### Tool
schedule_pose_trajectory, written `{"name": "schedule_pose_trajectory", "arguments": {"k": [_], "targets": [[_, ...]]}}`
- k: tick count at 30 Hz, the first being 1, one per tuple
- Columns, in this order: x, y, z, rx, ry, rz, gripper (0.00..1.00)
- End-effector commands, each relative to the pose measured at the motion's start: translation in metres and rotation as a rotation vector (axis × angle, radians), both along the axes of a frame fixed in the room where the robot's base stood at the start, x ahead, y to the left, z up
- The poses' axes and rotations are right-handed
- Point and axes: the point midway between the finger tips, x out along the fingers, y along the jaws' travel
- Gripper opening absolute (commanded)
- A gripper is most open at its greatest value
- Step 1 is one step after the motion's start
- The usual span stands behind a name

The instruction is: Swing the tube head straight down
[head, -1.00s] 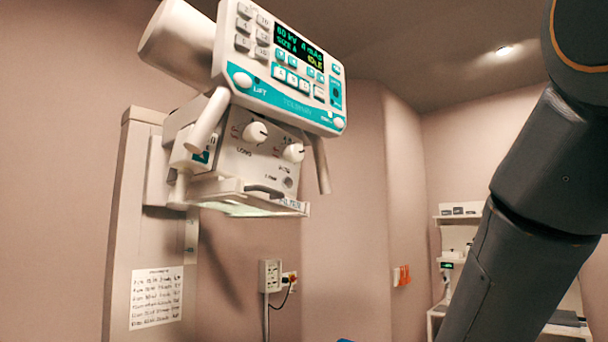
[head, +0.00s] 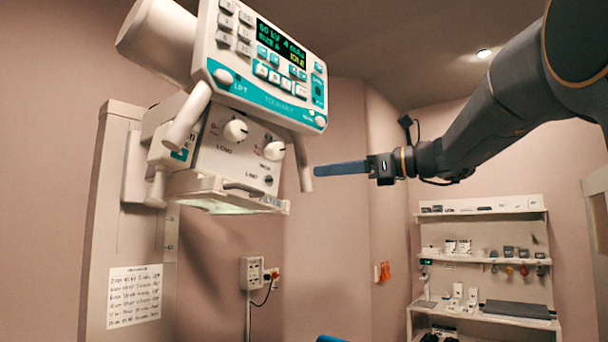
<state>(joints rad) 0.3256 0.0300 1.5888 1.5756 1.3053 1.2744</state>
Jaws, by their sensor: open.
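The tube head (head: 228,148) hangs at upper left on a wall column (head: 106,215). Its control panel (head: 270,65) has a lit display and many buttons. Two pale handles hang below the panel, a left one (head: 186,122) and a right one (head: 303,162). The collimator box under it has white knobs and a glowing window (head: 215,206) on its underside. My gripper (head: 316,171) reaches in from the right, its blue finger pointing left, with the tip close to the right handle. Whether it touches cannot be told. The fingers overlap edge-on, and nothing shows between them.
A shelf unit (head: 480,255) with small items stands at the back right. A wall socket box (head: 252,273) with a cable and a paper chart (head: 134,296) are on the left. An orange item (head: 385,271) hangs on the wall. Space below my gripper is open.

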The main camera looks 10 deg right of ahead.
Motion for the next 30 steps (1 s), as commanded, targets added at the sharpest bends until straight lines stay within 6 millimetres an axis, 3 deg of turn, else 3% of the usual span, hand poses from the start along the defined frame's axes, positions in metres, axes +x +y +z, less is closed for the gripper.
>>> {"name": "schedule_pose_trajectory", "arguments": {"k": [15,28,30], "targets": [[0.035,0.055,0.005,0.01,0.0,0.004,0.41],[0.042,0.064,0.004,0.009,-0.001,0.001,0.41],[0.042,0.064,0.003,0.009,-0.001,0.001,0.31]]}}
